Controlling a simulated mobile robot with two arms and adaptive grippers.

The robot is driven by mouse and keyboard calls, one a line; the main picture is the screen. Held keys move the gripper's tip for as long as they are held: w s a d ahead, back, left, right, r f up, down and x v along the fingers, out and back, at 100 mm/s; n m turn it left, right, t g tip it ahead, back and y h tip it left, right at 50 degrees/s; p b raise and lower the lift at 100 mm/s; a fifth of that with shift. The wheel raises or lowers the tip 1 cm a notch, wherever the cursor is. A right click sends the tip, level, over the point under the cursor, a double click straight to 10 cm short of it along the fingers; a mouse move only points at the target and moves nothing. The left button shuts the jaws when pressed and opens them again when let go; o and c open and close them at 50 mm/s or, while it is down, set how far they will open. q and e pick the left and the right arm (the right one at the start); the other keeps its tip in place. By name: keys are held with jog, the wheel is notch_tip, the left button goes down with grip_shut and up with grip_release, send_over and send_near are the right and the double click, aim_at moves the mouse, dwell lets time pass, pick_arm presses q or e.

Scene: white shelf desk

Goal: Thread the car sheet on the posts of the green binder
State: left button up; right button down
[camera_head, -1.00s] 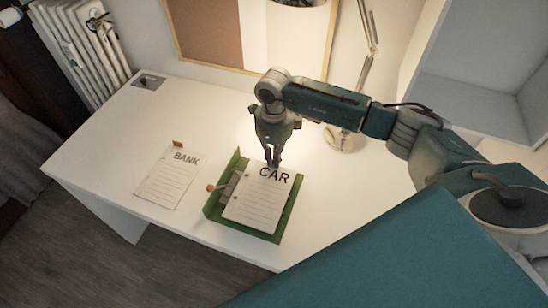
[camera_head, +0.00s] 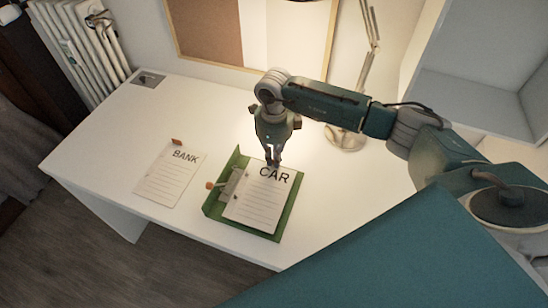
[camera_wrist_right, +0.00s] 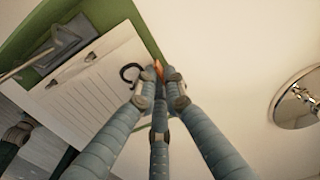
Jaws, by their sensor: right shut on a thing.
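The car sheet (camera_head: 257,203), white with lines and the heading CAR, lies over the open green binder (camera_head: 288,222). Its left edge is beside the grey metal clip (camera_head: 230,186) of the binder. I cannot tell whether the posts pass through its holes. My right gripper (camera_head: 274,162) is at the sheet's top edge, pointing down. In the right wrist view its fingertips (camera_wrist_right: 160,72) are shut on a small orange tab at the sheet's edge, and the sheet (camera_wrist_right: 85,95) is partly hidden behind the fingers. My left gripper is not in view.
The bank sheet (camera_head: 170,178) with an orange tab lies left of the binder. A desk lamp (camera_head: 345,138) stands behind on the white desk (camera_head: 125,125). A shelf unit (camera_head: 480,85) is at the right.

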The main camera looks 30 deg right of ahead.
jog(key=c, duration=1.8)
grip_release()
jog(key=shift+o, duration=0.2)
jog(key=shift+r, duration=0.15)
notch_tip(320, 180, up, 12)
jog(key=shift+f, duration=0.2)
